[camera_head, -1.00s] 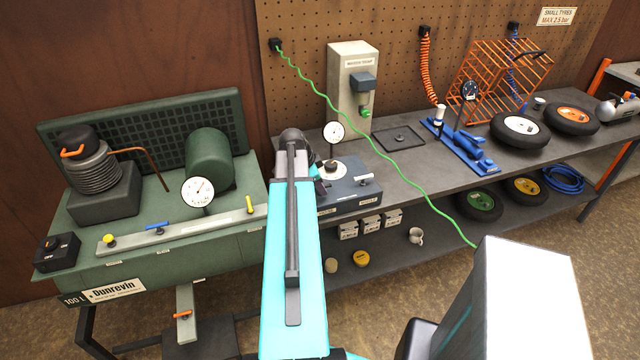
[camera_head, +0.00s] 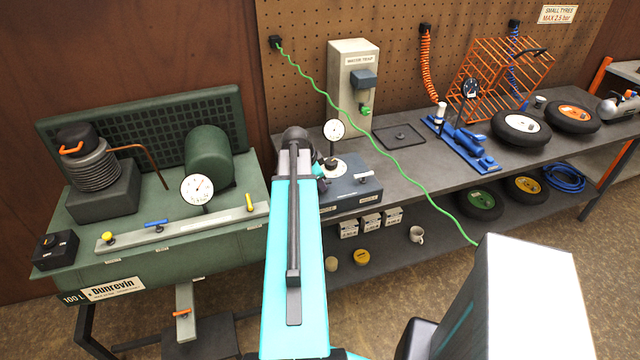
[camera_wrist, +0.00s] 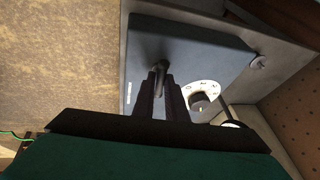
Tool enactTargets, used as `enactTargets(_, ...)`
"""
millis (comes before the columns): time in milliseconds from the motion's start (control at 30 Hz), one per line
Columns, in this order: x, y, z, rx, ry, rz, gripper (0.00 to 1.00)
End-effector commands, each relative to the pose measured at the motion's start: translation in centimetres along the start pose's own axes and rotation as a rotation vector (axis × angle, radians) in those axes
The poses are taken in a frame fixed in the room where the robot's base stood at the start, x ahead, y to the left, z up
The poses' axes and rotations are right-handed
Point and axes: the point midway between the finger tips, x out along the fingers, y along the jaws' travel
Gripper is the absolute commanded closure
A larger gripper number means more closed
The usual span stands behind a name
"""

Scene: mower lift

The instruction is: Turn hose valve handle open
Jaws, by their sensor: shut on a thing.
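The hose valve handle (camera_wrist: 158,69) is a small dark grey lever on the blue-grey valve box in the wrist view. My gripper (camera_wrist: 161,82) is shut on it, with a black finger on either side. Only the handle's upper end shows between and beyond the fingertips. The box (camera_head: 352,190) stands on the bench in the head view, with two labels on its front. My arm covers the box's left part and most of the gripper there, so the handle's angle cannot be told from that view.
A round white dial with a dark knob (camera_wrist: 203,98) sits beside the fingers, and a gauge (camera_head: 334,130) rises behind. A silver handle (camera_head: 364,176) is at the box's right end. The green compressor (camera_head: 215,225) stands left.

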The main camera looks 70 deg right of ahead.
Motion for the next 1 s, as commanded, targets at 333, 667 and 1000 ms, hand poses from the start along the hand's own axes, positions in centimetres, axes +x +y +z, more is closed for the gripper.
enactTargets(333,0.05,0.00,-0.15,-0.191,-0.038,-0.090,1.00)
enactTargets(667,0.02,0.05,-0.37,-0.401,-0.083,-0.177,1.00)
enactTargets(1000,0.03,0.02,-0.53,-0.616,-0.129,-0.267,1.00)
